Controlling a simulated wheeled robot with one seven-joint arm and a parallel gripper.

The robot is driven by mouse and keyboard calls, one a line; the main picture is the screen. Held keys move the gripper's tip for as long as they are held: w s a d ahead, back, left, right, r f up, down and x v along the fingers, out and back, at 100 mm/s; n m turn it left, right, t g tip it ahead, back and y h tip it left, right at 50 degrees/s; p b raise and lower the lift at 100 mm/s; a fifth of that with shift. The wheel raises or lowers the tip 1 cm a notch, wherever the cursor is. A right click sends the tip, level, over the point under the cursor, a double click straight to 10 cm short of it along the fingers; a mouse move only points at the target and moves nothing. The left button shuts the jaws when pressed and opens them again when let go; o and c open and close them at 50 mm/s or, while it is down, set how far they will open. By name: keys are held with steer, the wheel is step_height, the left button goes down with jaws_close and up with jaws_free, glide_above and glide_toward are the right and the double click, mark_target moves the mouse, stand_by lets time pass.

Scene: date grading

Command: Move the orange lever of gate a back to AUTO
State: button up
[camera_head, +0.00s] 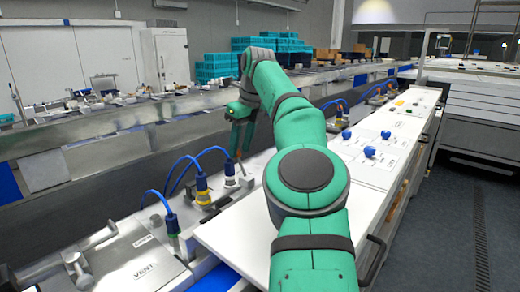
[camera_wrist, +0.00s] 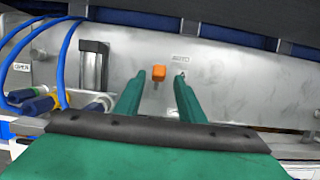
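A small orange lever (camera_wrist: 159,71) stands out from a grey metal panel (camera_wrist: 222,70) in the wrist view. My gripper (camera_wrist: 160,84) is open, its two green fingers apart, with the orange lever showing in the gap between them, closer to the left finger. Whether a finger touches the lever I cannot tell. A small label (camera_wrist: 180,58) sits on the panel to the right of the lever; its print is too small to read surely.
In the head view, blue-cabled yellow connectors (camera_head: 202,186) stand near my gripper. A white worktop (camera_head: 235,232) with blue knobs (camera_head: 370,152) lies to the right.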

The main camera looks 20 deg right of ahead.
steer(key=shift+a+r, duration=0.15)
steer(key=shift+r, duration=0.45)
steer(key=shift+s+r, duration=0.25)
steer(key=shift+r, duration=0.25)
steer(key=s+d, duration=0.2)
steer(key=s, duration=0.1)
steer(key=s+d, duration=0.1)
steer(key=s, duration=0.3)
steer(key=s+d, duration=0.2)
steer(key=s, duration=0.2)
steer(key=shift+d, duration=0.3)
steer(key=shift+w+a, duration=0.1)
steer(key=shift+a, duration=0.2)
steer(key=shift+f, duration=0.1)
